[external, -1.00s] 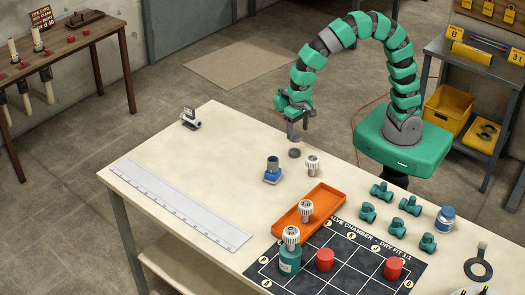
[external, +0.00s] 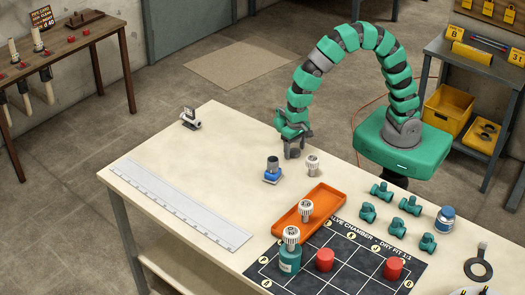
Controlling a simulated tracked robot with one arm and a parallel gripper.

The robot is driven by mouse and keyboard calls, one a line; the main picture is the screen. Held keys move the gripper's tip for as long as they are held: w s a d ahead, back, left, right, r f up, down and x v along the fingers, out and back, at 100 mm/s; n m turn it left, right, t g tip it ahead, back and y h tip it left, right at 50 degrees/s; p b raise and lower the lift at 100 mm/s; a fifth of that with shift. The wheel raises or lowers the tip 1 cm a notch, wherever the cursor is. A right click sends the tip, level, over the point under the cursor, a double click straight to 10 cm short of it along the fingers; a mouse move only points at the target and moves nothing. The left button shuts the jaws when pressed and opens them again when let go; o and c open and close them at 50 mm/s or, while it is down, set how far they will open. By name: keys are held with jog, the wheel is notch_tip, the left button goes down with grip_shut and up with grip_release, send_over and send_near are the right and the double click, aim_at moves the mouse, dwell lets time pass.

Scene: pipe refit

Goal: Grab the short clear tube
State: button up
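My gripper (external: 293,153) points down at the tabletop, near the back edge of the table. It is right where a short, dark grey round piece stood; that piece is now hidden by the fingers or between them. I cannot tell whether the fingers are open or shut on it. I cannot make out a clearly see-through tube anywhere; the hidden piece may be it, but its material does not show.
An orange tray (external: 327,203), teal fittings (external: 382,189) and a dark mat (external: 345,277) lie nearer the front. The table's left part is mostly clear.

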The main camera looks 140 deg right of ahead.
jog(key=c, duration=1)
jog(key=shift+r, duration=0.15)
